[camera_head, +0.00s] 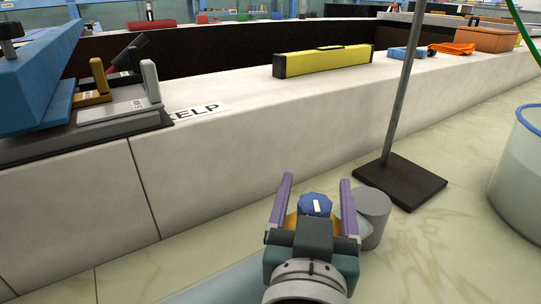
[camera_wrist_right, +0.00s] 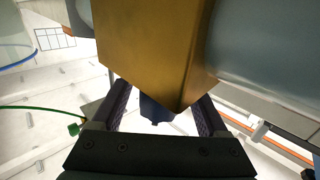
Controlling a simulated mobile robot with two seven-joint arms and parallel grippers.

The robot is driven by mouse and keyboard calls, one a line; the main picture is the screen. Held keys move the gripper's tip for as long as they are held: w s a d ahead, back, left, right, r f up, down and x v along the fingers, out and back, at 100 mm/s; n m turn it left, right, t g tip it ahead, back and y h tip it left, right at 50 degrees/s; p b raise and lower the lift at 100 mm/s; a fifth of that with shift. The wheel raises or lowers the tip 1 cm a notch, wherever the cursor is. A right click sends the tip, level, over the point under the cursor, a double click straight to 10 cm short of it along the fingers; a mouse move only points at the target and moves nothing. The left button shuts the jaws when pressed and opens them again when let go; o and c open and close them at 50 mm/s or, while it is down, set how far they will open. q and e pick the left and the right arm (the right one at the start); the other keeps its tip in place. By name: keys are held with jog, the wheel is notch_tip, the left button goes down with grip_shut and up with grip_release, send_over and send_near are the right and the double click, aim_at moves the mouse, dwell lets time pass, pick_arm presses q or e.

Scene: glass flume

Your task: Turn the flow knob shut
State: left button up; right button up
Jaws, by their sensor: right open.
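The flow knob (camera_head: 316,203) is blue with a white mark, which runs roughly up and down in the head view. It sits at a gold valve body (camera_wrist_right: 160,40) on a pale grey pipe (camera_wrist_right: 265,55). My right gripper (camera_head: 316,182) is open, its two purple fingers on either side of the knob. In the right wrist view the knob (camera_wrist_right: 155,110) shows dark blue between the fingers, partly hidden by the valve body. I cannot tell whether the fingers touch it. My left gripper is not in view.
A grey cylinder (camera_head: 374,212) stands just right of the gripper. A stand with a dark base (camera_head: 400,180) and a blue-rimmed tank (camera_head: 520,165) are farther right. A pale ledge (camera_head: 250,125) behind holds a yellow case (camera_head: 322,60) and levers at left.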

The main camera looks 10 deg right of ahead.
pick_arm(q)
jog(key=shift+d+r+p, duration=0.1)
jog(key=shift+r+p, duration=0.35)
pick_arm(e)
jog(key=v, duration=1)
